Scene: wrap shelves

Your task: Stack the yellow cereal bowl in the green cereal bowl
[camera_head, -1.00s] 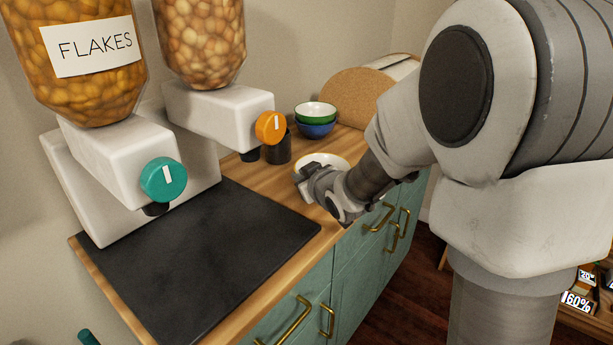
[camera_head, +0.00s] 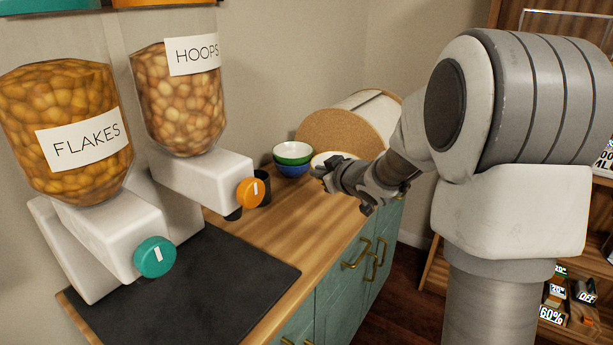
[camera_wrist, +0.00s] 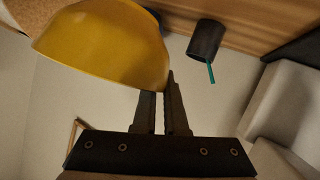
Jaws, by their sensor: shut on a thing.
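The yellow bowl (camera_wrist: 105,42) fills the upper left of the wrist view. My gripper (camera_wrist: 158,90) is shut on its rim. In the head view my gripper (camera_head: 321,172) is at the bowl's near side, and the yellow bowl (camera_head: 332,157) shows its pale inside behind the fingers. The green bowl (camera_head: 293,149), white inside, sits in a blue bowl (camera_head: 292,170) on the wooden counter, just left of the yellow bowl. The green bowl cannot be made out in the wrist view.
A round-ended wooden bread bin (camera_head: 345,128) stands behind the bowls. A dark cup (camera_head: 263,188) stands in front of the stack, and it also shows in the wrist view (camera_wrist: 206,40). Cereal dispensers (camera_head: 205,180) line the left. The counter (camera_head: 305,215) is clear in front.

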